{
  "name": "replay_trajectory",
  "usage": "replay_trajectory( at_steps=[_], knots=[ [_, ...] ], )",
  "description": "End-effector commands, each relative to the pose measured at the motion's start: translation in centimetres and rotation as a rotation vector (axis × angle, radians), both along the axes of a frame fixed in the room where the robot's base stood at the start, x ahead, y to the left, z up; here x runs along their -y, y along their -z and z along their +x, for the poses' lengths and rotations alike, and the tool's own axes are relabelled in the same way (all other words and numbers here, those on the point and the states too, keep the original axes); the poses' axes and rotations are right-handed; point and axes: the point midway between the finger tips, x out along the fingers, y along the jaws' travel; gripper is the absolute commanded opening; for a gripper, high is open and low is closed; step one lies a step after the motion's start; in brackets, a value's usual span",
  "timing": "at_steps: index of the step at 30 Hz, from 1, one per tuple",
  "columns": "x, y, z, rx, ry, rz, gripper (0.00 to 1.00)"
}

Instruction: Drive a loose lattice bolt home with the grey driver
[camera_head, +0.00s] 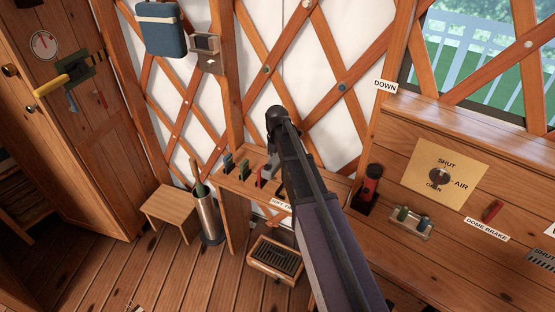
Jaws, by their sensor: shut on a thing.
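My arm reaches up from the bottom, and its dark wrist stands in front of the lattice wall. My gripper (280,188) is mostly hidden behind the arm, low by the wooden tool shelf (232,187). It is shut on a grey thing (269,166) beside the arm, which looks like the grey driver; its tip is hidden. Teal (227,162), green (243,168) and red (262,177) tools stand upright in the shelf. I cannot tell which is loose.
A small wooden stool (170,205) and a metal cylinder (208,218) stand left of the shelf. A slatted box (275,262) sits below it. A red and black object (371,185) and a small tray (411,220) are on the right counter (380,245). Floor is clear at lower left.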

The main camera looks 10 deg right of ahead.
Motion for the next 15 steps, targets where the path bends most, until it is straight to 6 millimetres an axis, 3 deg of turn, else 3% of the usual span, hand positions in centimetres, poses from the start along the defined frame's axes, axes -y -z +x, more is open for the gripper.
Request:
replay_trajectory(
  at_steps=[15],
  knots=[
    [-2.3, 0.0, -2.9, 0.000, -0.001, 0.000, 0.00]
  ],
)
